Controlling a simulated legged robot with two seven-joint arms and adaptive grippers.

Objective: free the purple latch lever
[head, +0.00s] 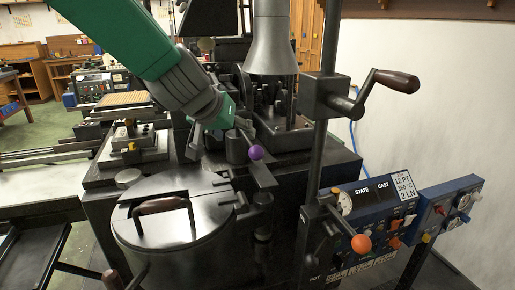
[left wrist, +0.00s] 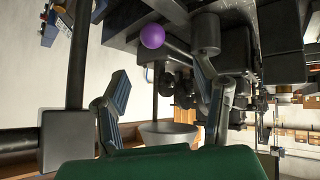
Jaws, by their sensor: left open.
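The purple latch lever ends in a round purple knob (head: 256,152) at the middle of the dark casting machine in the head view. My left gripper (head: 222,134) is at the end of the green arm, just left of and above the knob in the picture. In the left wrist view the purple knob (left wrist: 152,36) shows beyond the two spread fingertips of my left gripper (left wrist: 162,79), apart from both, with nothing between the fingers. The lever's rod is partly hidden in the head view. My right gripper is in neither view.
A round lidded pot (head: 180,245) with a handle stands at the front left. A dark upright post (head: 316,150) with a crank handle (head: 392,80) rises on the right. An orange knob (head: 361,243) and a blue control panel (head: 385,205) are at lower right.

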